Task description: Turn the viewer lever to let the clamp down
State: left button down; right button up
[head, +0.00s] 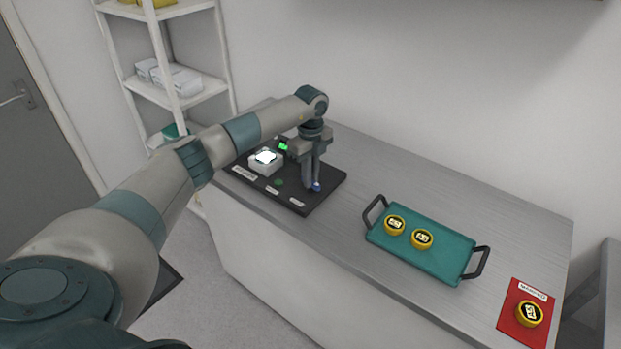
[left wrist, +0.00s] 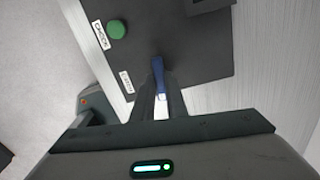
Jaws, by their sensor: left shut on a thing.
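My left gripper (head: 313,186) reaches down over the right end of a black base plate (head: 325,196). It is shut on a small blue lever (head: 317,187), whose tip shows just below the fingers. In the left wrist view the blue lever (left wrist: 158,72) sticks out from between the fingers (left wrist: 160,92). Most of the lever is hidden by the fingers. The instrument's white block (head: 265,163) with a bright lit top stands at the left of the plate, beside a small green display (head: 283,146). The clamp cannot be made out. My right gripper is not in view.
A green button (head: 279,182) and white labels sit on the plate's front part. A teal tray (head: 420,262) with black handles holds two yellow round pieces. A red mat (head: 507,318) at the right holds another yellow piece (head: 529,313). Bare metal counter lies between plate and tray.

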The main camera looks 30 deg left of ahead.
pick_arm(q)
jog(key=m+b, duration=0.4)
jog(key=m, duration=0.2)
jog(key=shift+f, duration=0.15)
jog(key=m+b, duration=0.2)
jog(key=m, duration=0.1)
jog(key=shift+m+b, duration=0.3)
jog(key=shift+b, duration=0.1)
jog(key=m+b, duration=0.2)
jog(key=m, duration=0.1)
jog(key=shift+m, duration=0.3)
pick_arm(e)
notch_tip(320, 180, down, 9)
pick_arm(q)
jog(key=m, duration=0.1)
jog(key=m+b, duration=0.1)
jog(key=shift+r+m, duration=0.2)
jog(key=shift+m, duration=0.1)
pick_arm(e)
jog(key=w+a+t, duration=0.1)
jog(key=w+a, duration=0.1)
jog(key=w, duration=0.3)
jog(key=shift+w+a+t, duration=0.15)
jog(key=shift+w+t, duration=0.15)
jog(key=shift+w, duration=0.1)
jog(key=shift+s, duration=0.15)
